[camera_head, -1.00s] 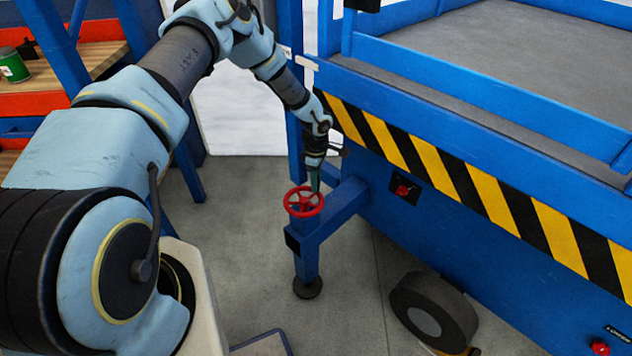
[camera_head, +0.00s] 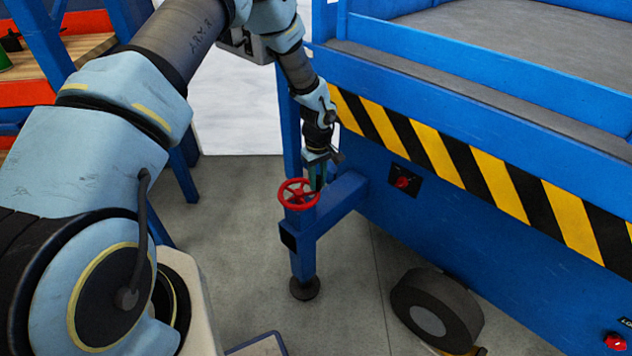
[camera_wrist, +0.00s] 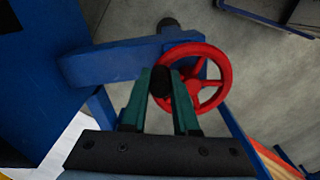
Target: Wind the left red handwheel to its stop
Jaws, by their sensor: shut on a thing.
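The red handwheel (camera_head: 298,194) sits on top of a blue outrigger leg of the platform. It also shows in the wrist view (camera_wrist: 222,72), with its rim and spokes clear. My gripper (camera_head: 317,186) reaches down at the wheel's right side in the head view. In the wrist view my two green fingers (camera_wrist: 162,88) are at the near-left part of the rim, closed around a dark knob (camera_wrist: 161,86) at the wheel's edge. The fingers partly hide the knob and that part of the rim.
The blue outrigger beam (camera_head: 338,198) runs beside the wheel to the platform body with its yellow-black striped edge (camera_head: 440,150). A red switch (camera_head: 403,183) is on the body. Grey floor is free left of the leg.

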